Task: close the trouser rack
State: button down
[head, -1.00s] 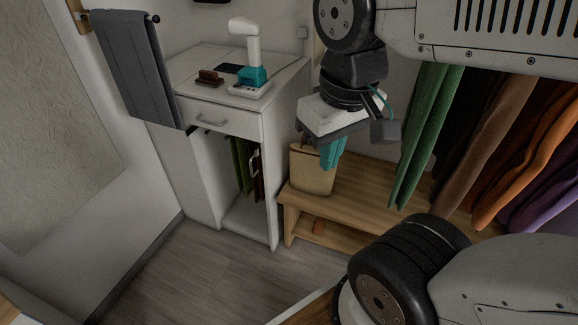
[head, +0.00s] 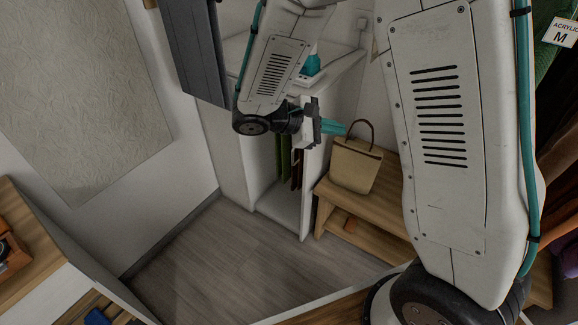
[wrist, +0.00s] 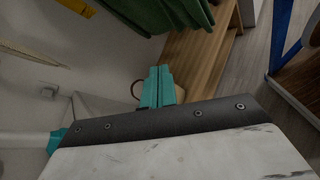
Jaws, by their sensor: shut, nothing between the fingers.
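The trouser rack shows only by its hanging green trousers (head: 283,158) and darker brown trousers (head: 297,168), inside the open compartment of the white cabinet (head: 237,150). The rack's rails are hidden behind my arm, so I cannot tell how far out it is. My gripper (head: 335,127) is in front of the cabinet's right side, level with the upper compartment. Its teal fingers point right, toward the beige bag. The fingers also show in the wrist view (wrist: 158,86), shut together and empty. The rack is not recognisable in the wrist view.
The beige bag (head: 355,165) stands on a wooden bench (head: 375,205) right of the cabinet, close to my fingertips. Wooden furniture (head: 30,235) is at lower left. The grey floor (head: 235,260) before the cabinet is clear.

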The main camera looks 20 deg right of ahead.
jog(key=w+a+f+n+t, duration=0.3)
jog(key=a+f+n+t, duration=0.25)
jog(key=f, duration=0.45)
jog(key=w+a+f+n+t+y, duration=0.1)
jog(key=w+a+f+n+t, duration=0.25)
jog(key=f+n, duration=0.45)
jog(key=w+a+f+n+t, duration=0.3)
jog(key=a+f+t, duration=0.25)
jog(key=f, duration=0.55)
jog(key=x, duration=1.3)
jog(key=shift+d+f, duration=0.2)
jog(key=shift+d, duration=0.35)
jog(key=shift+w, duration=0.1)
